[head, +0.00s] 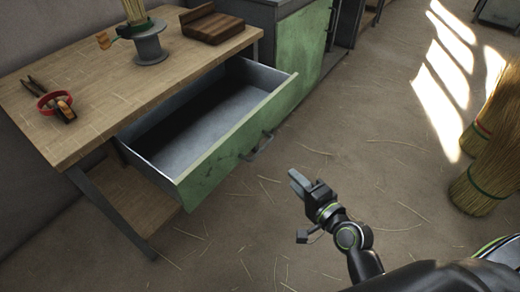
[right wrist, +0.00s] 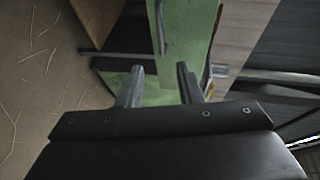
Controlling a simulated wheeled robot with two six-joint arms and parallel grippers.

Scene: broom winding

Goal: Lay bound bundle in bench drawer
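The bench drawer (head: 235,140) is pulled out and its visible interior is empty. Its green front has a dark handle (head: 257,147). A straw bundle (head: 134,12) stands upright at a grey spool-like holder (head: 149,42) on the bench top; its upper end is cut off by the frame, and I cannot tell if it is bound. My right gripper (head: 298,182) is in front of the drawer, apart from the handle. In the right wrist view its two fingers (right wrist: 160,75) are spread with nothing between them, and green panels lie beyond. My left gripper is not in view.
Straw brooms (head: 480,188) stand at the right. The floor between is open, with scattered straw.

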